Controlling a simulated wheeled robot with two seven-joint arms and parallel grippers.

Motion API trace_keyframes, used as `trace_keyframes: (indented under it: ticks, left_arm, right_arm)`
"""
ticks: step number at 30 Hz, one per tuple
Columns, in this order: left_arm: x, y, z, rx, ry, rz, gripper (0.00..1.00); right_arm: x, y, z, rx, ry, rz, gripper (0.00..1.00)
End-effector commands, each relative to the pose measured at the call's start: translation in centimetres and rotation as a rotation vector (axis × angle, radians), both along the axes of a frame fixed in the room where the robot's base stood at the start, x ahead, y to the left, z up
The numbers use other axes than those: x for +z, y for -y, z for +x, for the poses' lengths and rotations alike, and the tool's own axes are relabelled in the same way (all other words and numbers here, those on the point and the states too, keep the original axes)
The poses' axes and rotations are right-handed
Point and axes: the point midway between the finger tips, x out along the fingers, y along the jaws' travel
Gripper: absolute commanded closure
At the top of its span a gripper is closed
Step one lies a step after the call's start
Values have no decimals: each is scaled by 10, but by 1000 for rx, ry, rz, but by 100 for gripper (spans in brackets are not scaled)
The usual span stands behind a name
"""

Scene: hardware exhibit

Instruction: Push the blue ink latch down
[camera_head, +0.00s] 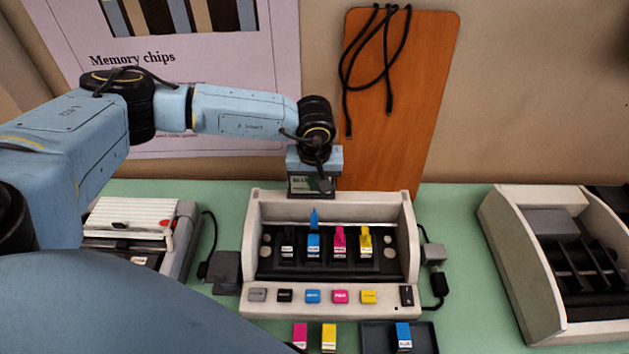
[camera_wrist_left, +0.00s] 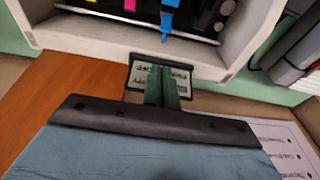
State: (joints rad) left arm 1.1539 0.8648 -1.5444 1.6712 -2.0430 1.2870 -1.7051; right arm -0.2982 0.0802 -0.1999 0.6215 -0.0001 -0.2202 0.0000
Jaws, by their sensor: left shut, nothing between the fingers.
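In the head view the blue ink latch (camera_head: 314,218) stands up above the blue cartridge (camera_head: 314,246) in the white printer (camera_head: 410,240). The black, magenta and yellow latches beside it sit lower. In the left wrist view the blue latch (camera_wrist_left: 167,20) sticks out toward the printer's back wall. My left gripper (camera_head: 324,186) is behind that back wall, above and beyond the latch and apart from it. Its fingers (camera_wrist_left: 167,88) are shut and empty in the left wrist view. My right gripper is not in view.
Coloured buttons (camera_head: 312,296) line the printer's front. Loose magenta (camera_head: 300,335) and yellow (camera_head: 329,336) cartridges stand before it, and a tray (camera_head: 429,340) holds a blue one. An orange board (camera_head: 425,100) leans on the wall behind. Another white device (camera_head: 500,240) stands right.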

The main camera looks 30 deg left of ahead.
Motion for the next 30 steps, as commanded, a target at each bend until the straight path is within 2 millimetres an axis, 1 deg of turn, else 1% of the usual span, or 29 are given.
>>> trace_keyframes:
  ticks: [1, 2, 6, 9, 12, 17, 26, 30]
  left_arm:
    - [-10, -1, 0, 2, -5, 1, 100]
    - [-16, -1, 1, 2, -5, 0, 100]
    - [-42, -3, 5, 2, -3, 0, 100]
    - [-56, -5, 7, 2, -3, 0, 100]
    - [-66, -5, 9, 2, -2, -2, 100]
    - [-73, -6, 10, 2, -2, -1, 100]
    - [-73, -6, 10, 1, -1, -1, 100]
    - [-74, -3, 14, -4, 6, 2, 100]
  right_arm:
    - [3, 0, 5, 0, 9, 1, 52]
    - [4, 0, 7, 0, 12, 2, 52]
    - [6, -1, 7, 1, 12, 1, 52]
    - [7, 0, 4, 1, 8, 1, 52]
    - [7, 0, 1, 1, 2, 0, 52]
    - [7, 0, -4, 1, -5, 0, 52]
    - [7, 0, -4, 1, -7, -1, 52]
    - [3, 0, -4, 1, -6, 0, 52]
